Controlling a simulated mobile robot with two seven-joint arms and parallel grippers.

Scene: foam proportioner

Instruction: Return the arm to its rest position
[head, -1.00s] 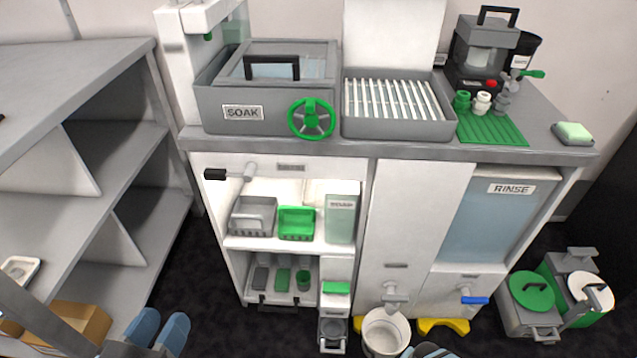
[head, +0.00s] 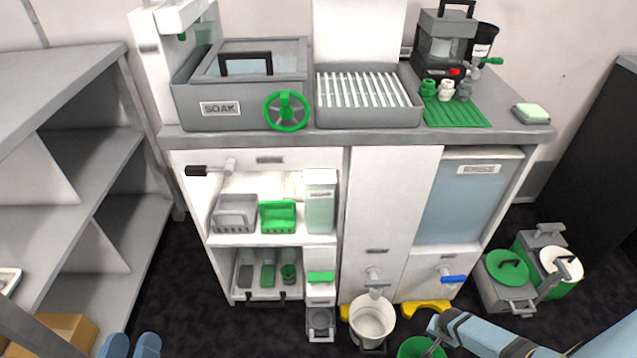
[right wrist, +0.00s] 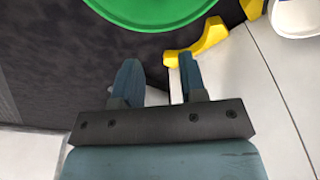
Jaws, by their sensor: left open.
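My right arm (head: 500,338) comes in from the lower right of the head view, blue and low over the floor. Its gripper (head: 434,326) points left, close to a green bucket (head: 412,347) at the bottom edge. In the right wrist view the two blue fingers (right wrist: 158,82) stand apart with nothing between them. The green bucket (right wrist: 150,8) shows beyond them at the top. My left gripper (head: 131,346) shows only its blue fingertips at the bottom left of the head view. They are apart and hold nothing.
A white bucket (head: 369,322) stands under a tap at the cabinet (head: 391,210), with yellow feet (head: 426,307) beside it. Grey and green canisters (head: 505,280) stand at the right. A grey shelf (head: 140,215) is at the left. Dark floor lies open between shelf and cabinet.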

